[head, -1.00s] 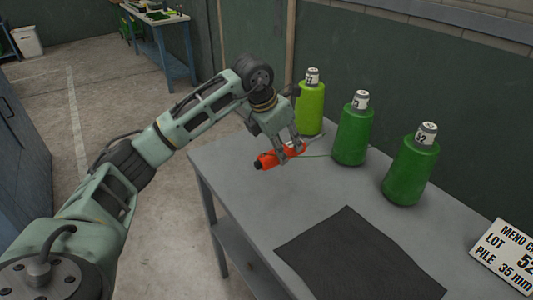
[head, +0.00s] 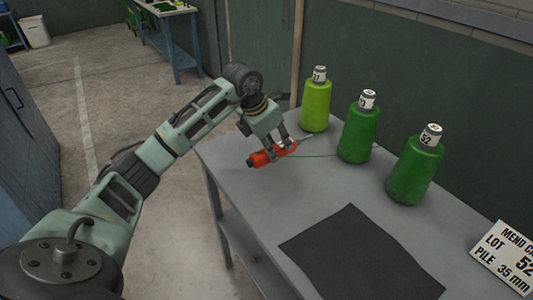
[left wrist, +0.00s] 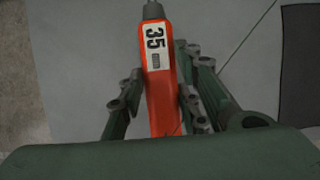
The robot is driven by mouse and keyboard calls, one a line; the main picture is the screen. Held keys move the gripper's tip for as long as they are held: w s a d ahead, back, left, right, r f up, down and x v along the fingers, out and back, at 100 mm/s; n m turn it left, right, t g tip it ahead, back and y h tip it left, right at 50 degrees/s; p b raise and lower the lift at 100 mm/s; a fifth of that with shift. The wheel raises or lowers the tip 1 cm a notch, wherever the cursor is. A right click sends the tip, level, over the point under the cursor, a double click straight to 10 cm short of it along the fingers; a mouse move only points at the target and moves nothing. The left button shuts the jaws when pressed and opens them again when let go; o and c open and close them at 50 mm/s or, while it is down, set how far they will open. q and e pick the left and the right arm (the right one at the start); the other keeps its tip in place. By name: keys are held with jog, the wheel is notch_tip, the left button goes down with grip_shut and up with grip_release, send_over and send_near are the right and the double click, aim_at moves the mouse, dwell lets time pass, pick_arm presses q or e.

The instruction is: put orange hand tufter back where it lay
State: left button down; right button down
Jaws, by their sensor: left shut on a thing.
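The orange hand tufter (head: 262,158) is at the far left part of the grey table (head: 265,205), its thin metal tip pointing right toward the spools. My left gripper (head: 282,148) is shut on it from above. In the left wrist view the tufter (left wrist: 158,85) lies between the fingers of my left gripper (left wrist: 158,100) and shows a white label reading 35. A thin green thread runs from near the tufter toward the spools. I cannot tell whether the tufter touches the table. My right gripper is not in view.
Light green (head: 315,115), mid green (head: 357,135) and darker green (head: 411,172) spools stand along the table's back. A dark mat (head: 360,255) lies in front of them. A sign card (head: 507,258) reads LOT 52, PILE 35 mm. Bare tabletop lies between tufter and mat.

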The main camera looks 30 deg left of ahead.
pick_arm(q)
jog(key=a, duration=0.1)
jog(key=a+f, duration=0.1)
jog(key=shift+a+f, duration=0.25)
jog(key=shift+a, duration=0.1)
notch_tip(320, 180, down, 3)
jog(key=shift+f+p, duration=0.1)
jog(key=shift+p, duration=0.7)
jog(key=shift+f, duration=0.4)
jog(key=shift+f, duration=0.1)
jog(key=c, duration=1.3)
grip_release()
